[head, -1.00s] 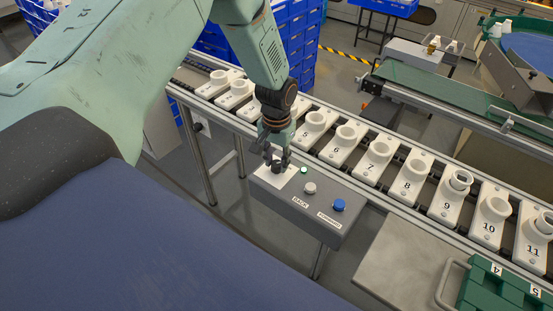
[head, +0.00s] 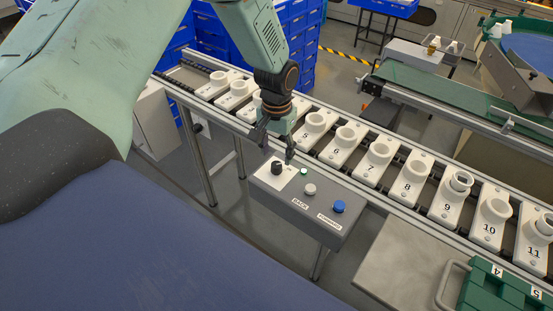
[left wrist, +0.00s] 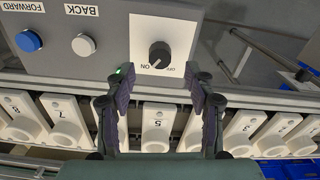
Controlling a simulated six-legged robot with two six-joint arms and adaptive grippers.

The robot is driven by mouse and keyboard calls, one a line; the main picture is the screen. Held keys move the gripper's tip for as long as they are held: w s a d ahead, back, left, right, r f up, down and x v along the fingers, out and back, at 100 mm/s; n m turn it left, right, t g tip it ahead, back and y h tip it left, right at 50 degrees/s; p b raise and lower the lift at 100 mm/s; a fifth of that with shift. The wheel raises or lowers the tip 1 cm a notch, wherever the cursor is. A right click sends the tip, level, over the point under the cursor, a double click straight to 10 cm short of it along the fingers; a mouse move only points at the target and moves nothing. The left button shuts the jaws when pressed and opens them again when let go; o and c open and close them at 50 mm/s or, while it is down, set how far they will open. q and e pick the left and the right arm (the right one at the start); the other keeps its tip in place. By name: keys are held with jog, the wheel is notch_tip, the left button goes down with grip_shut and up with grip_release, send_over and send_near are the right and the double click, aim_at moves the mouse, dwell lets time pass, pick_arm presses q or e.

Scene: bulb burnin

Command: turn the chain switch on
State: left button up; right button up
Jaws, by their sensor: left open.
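The chain switch is a black rotary knob (head: 277,168) on a white plate at the left end of the grey control box (head: 330,221). A small green light (head: 304,171) beside the plate looks lit. My left gripper (head: 276,149) is open and empty, above and behind the knob and apart from it. Its two spread fingers (left wrist: 163,75) also show in the wrist view. My right gripper is not in view.
The box also has a white BACK button (head: 310,188) and a blue FORWARD button (head: 339,206). The conveyor (head: 340,180) with numbered white holders runs close behind the box. Blue crates (head: 300,45) stand at the back. A green case (head: 505,290) lies at lower right.

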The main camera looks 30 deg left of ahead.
aim_at(276, 165)
pick_arm(q)
notch_tip(276, 165, up, 8)
jog(key=shift+s, duration=0.1)
dwell(0.4)
jog(key=shift+f, duration=0.1)
jog(key=s+d+f, duration=0.1)
jog(key=f, duration=0.1)
jog(key=s+d+f, duration=0.1)
jog(key=s+f, duration=0.1)
jog(key=f, duration=0.1)
jog(key=s+d+f, duration=0.1)
jog(key=s+f, duration=0.1)
jog(key=shift+s+d+f, duration=0.1)
jog(key=shift+d+f, duration=0.1)
jog(key=shift+f, duration=0.05)
jog(key=s+d+f, duration=0.2)
jog(key=s+f, duration=0.2)
jog(key=s, duration=0.5)
jog(key=s+d+f, duration=0.1)
jog(key=s+f, duration=0.2)
jog(key=s, duration=0.6)
jog(key=s+d+f, duration=0.2)
jog(key=s+f, duration=0.2)
jog(key=s, duration=0.5)
notch_tip(276, 165, down, 7)
jog(key=b, duration=0.7)
jog(key=shift+w+a, duration=0.2)
